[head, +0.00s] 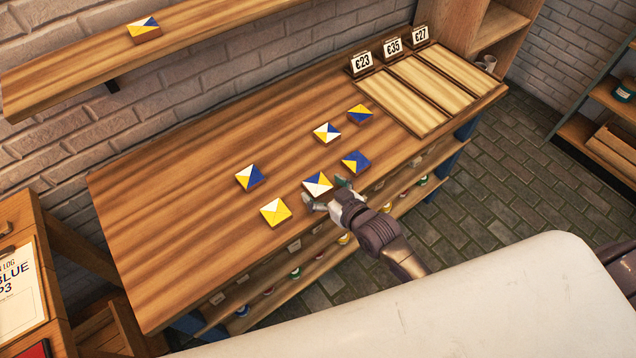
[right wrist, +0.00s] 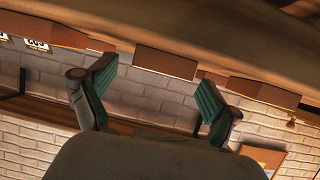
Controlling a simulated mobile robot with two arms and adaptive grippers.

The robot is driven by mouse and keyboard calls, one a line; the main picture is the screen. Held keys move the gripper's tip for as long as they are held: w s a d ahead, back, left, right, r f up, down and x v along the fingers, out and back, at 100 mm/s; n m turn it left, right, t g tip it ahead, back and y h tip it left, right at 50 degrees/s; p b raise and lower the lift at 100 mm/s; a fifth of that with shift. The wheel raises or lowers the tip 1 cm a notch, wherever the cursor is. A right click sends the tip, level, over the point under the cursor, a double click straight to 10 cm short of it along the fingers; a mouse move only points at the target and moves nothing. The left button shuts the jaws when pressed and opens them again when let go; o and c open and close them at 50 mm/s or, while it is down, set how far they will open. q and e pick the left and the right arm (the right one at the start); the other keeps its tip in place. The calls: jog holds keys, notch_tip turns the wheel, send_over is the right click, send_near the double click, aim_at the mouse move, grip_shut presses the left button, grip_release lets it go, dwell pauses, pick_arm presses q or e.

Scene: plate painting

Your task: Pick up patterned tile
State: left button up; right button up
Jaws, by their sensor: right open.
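Several square patterned tiles in yellow, white and blue lie on the wooden table. The nearest to my right gripper (head: 326,193) is a white, blue and yellow tile (head: 318,184) at the front edge. The open fingers are at its near side, apparently around its near corner; contact is unclear. In the right wrist view the green-padded fingers (right wrist: 157,97) are spread, with a tile's brown side (right wrist: 165,62) between and beyond them. Other tiles are a yellow-white one (head: 275,211), a blue-yellow one (head: 355,161) and a white-yellow-blue one (head: 249,178). My left gripper is not in view.
Two more tiles (head: 327,132) (head: 360,114) lie farther back. Another tile (head: 144,28) sits on the wall shelf (head: 60,80). Light wooden panels (head: 440,80) with number signs (head: 392,47) are at the right end. The table's left part (head: 170,220) is clear.

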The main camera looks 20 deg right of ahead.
jog(key=shift+x, duration=1)
jog(key=shift+s, duration=0.1)
jog(key=shift+c, duration=0.3)
jog(key=c, duration=1.3)
jog(key=shift+o, duration=0.2)
